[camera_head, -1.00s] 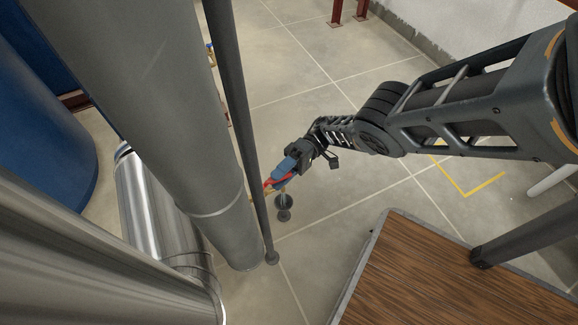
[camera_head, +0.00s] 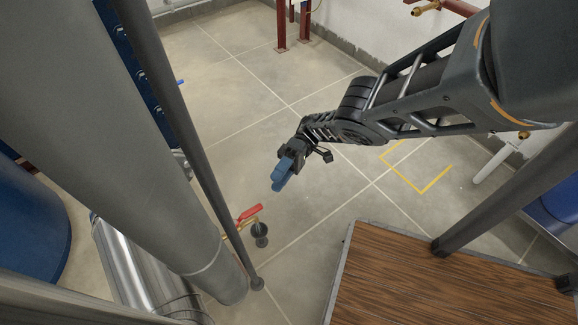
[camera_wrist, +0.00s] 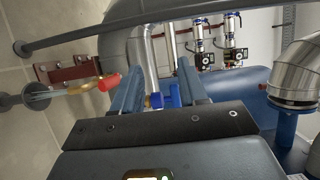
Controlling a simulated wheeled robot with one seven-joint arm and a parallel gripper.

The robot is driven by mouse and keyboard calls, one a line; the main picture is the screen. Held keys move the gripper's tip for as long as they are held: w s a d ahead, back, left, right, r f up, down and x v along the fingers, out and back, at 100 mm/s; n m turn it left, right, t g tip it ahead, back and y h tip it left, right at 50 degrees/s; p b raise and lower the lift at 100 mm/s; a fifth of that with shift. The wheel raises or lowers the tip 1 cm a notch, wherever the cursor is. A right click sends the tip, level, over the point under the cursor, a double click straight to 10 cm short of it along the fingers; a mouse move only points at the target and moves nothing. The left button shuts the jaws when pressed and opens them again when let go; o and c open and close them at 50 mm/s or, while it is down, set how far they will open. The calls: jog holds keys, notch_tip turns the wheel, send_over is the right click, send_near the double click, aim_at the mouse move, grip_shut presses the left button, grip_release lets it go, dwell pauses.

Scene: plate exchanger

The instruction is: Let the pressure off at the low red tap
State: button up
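The low red tap lever (camera_head: 249,213) sits on a brass valve (camera_head: 240,227) near the floor, beside the thin grey post. The lever points up and right, roughly along the brass pipe. A dark drain (camera_head: 261,240) lies under its outlet. My gripper (camera_head: 278,184) is up and right of the lever in the head view, apart from it and empty. In the wrist view the red lever (camera_wrist: 109,82) shows just left of the left blue finger; my gripper's fingers (camera_wrist: 158,82) are spread. A pale bluish streak (camera_wrist: 42,96) runs between the brass outlet and the drain; I cannot tell if it is water.
The thin grey post (camera_head: 184,130) and a thick grey pipe (camera_head: 150,150) stand left of the tap. A wooden-topped platform (camera_head: 440,285) is at lower right. Tiled floor (camera_head: 240,100) is clear behind my gripper. A blue handle (camera_wrist: 172,95) shows farther off.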

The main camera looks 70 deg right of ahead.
jog(key=shift+s+d+r, duration=0.6)
jog(key=shift+s+d, duration=0.25)
jog(key=shift+s, duration=0.1)
